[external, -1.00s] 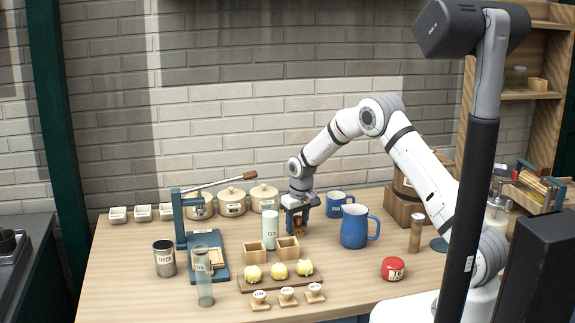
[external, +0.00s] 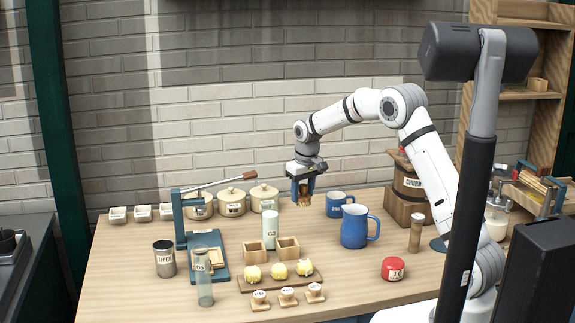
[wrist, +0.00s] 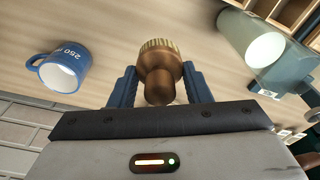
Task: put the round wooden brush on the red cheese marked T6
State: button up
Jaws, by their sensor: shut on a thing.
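My gripper (external: 304,197) is shut on the round wooden brush (external: 304,188) and holds it in the air above the table, near the back. In the wrist view the brush (wrist: 159,72) sits between the two blue fingers, with its brown handle toward the gripper and its bristle ring pointing away. The red cheese marked T6 (external: 393,268) lies on the table at the front right, apart from and below my gripper. Its top is clear.
A blue jug (external: 354,228) and blue mug (external: 337,204) stand between my gripper and the cheese. A brown cylinder (external: 415,234) stands behind the cheese. A pale G3 cylinder (external: 271,229), wooden boxes (external: 288,248) and a board of yellow pieces (external: 279,283) lie to the left.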

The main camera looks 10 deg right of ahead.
jog(key=s+d+r+b, duration=0.4)
jog(key=s+d, duration=0.3)
jog(key=s, duration=0.1)
jog(key=n+b, duration=0.1)
jog(key=b, duration=0.8)
send_over(392, 261)
jog(key=f, duration=0.6)
jog(key=shift+s+d+b, duration=0.1)
jog(key=shift+s+b, duration=0.1)
jog(key=shift+b, duration=0.1)
jog(key=shift+f, duration=2.05)
jog(key=shift+b, duration=0.3)
jog(key=shift+f, duration=0.25)
jog(key=o, duration=1)
jog(key=shift+r, duration=0.1)
